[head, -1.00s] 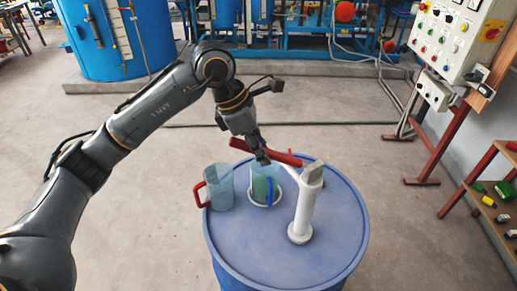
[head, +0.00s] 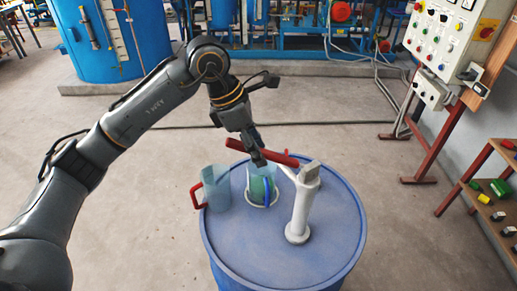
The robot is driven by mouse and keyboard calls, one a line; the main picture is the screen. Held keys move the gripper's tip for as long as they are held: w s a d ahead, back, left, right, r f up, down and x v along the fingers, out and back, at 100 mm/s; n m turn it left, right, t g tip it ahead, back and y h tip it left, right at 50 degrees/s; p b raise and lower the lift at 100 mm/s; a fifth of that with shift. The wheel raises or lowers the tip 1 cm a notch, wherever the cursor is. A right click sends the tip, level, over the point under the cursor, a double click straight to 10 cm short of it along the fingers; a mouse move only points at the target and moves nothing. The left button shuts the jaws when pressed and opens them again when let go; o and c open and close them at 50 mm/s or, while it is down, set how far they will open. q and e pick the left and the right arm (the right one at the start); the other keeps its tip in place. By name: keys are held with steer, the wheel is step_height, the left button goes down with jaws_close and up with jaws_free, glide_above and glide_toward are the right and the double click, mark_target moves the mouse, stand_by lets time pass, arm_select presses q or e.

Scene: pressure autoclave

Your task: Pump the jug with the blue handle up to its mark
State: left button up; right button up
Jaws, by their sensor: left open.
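The jug with the blue handle (head: 258,186) stands on a white ring on top of the blue drum (head: 270,262), under the pump's spout. It holds green liquid; its mark cannot be made out. The white pump (head: 299,212) rises from the drum lid, and its red lever (head: 277,155) reaches out to the left. My left gripper (head: 258,158) is open at the lever, above the jug; the fingers overlap the lever, and contact cannot be told. A second jug with a red handle (head: 216,188) stands just left, looking empty. My right gripper is not in view.
A control panel (head: 446,38) on a red stand and a shelf with small coloured parts (head: 490,200) stand on the right. A blue tank (head: 112,30) and blue pipework stand at the back. The floor around the drum is clear.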

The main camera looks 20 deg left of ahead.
arm_select(q)
steer(key=v, duration=1.1)
